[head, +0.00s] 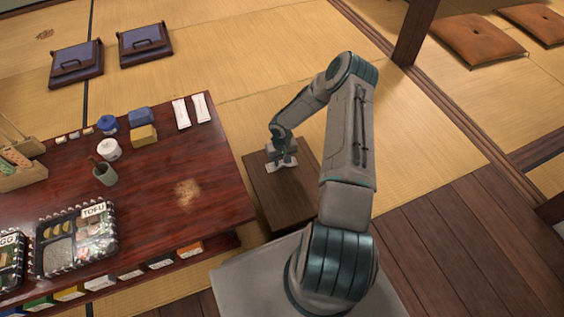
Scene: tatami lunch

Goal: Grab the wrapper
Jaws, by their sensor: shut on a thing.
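My gripper (281,163) points down over a small dark wooden side table (262,198), right of the long red-brown table. It is shut on a small whitish thing, which I take to be the wrapper (273,169). Pale parts of it show at and below the fingertips. The fingers and the hold are small and partly hidden by my wrist. I cannot tell whether the wrapper touches the side table.
The long table (225,175) holds two white packets (181,113), blue and yellow boxes, a white jar (109,149), a green cup (104,174), brown crumbs (187,192) and a tofu lunch box (75,238). Floor cushions (145,43) lie at the back. Tatami behind the side table is clear.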

